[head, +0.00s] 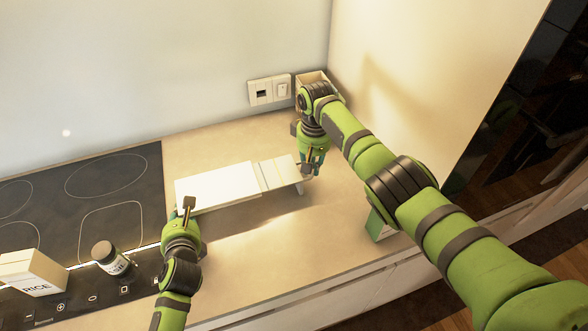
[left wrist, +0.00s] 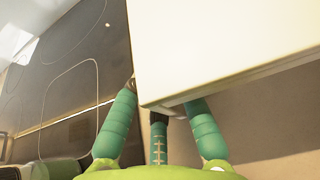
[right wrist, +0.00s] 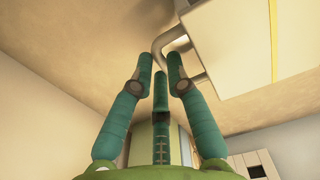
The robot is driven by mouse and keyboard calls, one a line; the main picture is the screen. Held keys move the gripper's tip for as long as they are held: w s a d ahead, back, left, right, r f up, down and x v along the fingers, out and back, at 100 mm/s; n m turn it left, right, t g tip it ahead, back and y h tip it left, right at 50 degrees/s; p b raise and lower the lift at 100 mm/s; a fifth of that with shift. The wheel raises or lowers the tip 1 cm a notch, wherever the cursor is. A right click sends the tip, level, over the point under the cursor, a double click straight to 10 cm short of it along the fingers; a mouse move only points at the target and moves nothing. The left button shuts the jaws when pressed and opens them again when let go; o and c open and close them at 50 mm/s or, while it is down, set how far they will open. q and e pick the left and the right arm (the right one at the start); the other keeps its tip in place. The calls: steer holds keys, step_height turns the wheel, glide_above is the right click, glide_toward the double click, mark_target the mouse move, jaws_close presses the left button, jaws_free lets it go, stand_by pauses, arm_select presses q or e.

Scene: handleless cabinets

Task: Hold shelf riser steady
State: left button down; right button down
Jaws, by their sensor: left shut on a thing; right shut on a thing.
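The shelf riser (head: 215,186) is a long white board raised on legs above the counter, with a cream, lined section at its right end. It also shows in the left wrist view (left wrist: 220,45) and the right wrist view (right wrist: 235,45). My left gripper (head: 187,208) is shut on its left end near the front corner; the exact contact is partly hidden under the board. My right gripper (head: 311,168) is shut at the right end, where the right wrist view shows a bent metal leg (right wrist: 168,38) by its fingertips.
A black cooktop (head: 85,205) lies left of the riser. A dark-lidded jar (head: 110,260) and a white RICE box (head: 32,273) stand on it. A green and white box (head: 379,226) is near the front edge, partly behind my right arm. Wall sockets (head: 270,90) are behind. Counter before the riser is clear.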

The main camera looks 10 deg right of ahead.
steer(key=shift+w+d, duration=0.2)
steer(key=shift+d, duration=0.85)
arm_select(q)
steer(key=shift+a, duration=0.1)
arm_select(e)
steer(key=c, duration=1.5)
jaws_free()
steer(key=shift+a+r, duration=0.1)
arm_select(q)
steer(key=c, duration=1.1)
jaws_free()
steer(key=shift+c, duration=0.2)
arm_select(e)
step_height(320, 180, up, 12)
steer(key=shift+f, duration=0.1)
